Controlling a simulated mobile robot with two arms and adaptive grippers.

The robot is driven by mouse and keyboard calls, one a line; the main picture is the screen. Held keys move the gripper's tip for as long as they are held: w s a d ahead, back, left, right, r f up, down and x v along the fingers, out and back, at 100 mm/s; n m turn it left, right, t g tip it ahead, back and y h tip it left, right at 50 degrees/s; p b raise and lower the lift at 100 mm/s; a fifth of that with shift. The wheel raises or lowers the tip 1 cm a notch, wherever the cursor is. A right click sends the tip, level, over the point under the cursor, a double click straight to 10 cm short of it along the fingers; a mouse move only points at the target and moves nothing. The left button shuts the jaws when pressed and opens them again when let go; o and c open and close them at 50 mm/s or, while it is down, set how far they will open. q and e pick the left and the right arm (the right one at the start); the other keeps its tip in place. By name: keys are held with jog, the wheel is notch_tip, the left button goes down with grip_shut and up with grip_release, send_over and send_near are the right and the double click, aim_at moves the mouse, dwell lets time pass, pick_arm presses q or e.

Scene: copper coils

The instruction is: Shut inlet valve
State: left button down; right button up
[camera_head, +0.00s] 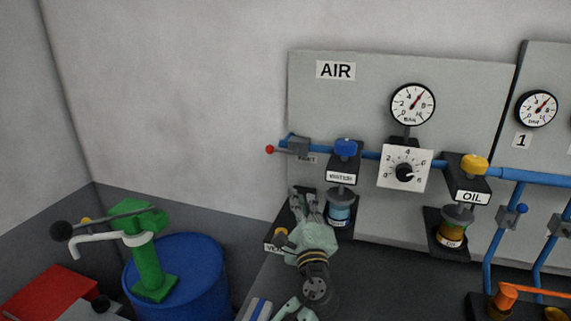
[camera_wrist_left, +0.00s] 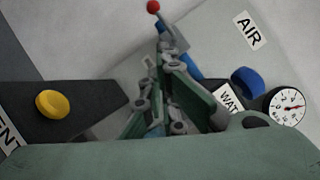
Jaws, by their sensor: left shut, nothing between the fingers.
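The inlet valve (camera_head: 298,146) is a grey block at the left end of the blue air pipe. Its short lever ends in a red ball (camera_head: 269,149) and points left, roughly along the pipe. A small label just below the valve is partly covered. My left gripper (camera_head: 307,194) is shut and empty, below the valve and left of the water bowl. In the left wrist view the red ball (camera_wrist_left: 153,7) and the valve body (camera_wrist_left: 174,38) show beyond the shut fingertips (camera_wrist_left: 158,62). I cannot tell whether the fingertips touch anything. My right gripper is not in view.
A blue-capped water unit (camera_head: 343,163), a white dial (camera_head: 405,169) and a yellow-capped oil unit (camera_head: 470,178) follow along the pipe. A dark vent box (camera_head: 278,243) with a yellow button (camera_wrist_left: 53,104) is beside my left gripper. A blue drum (camera_head: 190,270) stands at lower left.

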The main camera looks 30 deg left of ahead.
pick_arm(q)
jog(key=s+a+p+x, duration=0.1)
jog(key=p+x, duration=0.4)
jog(key=x, duration=0.8)
jog(key=shift+s+a+r, duration=0.25)
jog(key=shift+a+r, duration=0.1)
jog(key=shift+a, duration=0.35)
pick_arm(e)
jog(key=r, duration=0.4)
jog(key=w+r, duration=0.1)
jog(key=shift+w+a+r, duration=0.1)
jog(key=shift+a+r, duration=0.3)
pick_arm(q)
jog(key=shift+a+m, duration=0.1)
jog(key=shift+m, duration=0.3)
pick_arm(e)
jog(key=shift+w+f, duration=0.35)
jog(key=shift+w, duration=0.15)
pick_arm(q)
jog(key=shift+s+a+r+m+t+b, duration=0.1)
jog(key=shift+a+r+m+t+b, duration=0.05)
jog(key=shift+m+t+b, duration=0.5)
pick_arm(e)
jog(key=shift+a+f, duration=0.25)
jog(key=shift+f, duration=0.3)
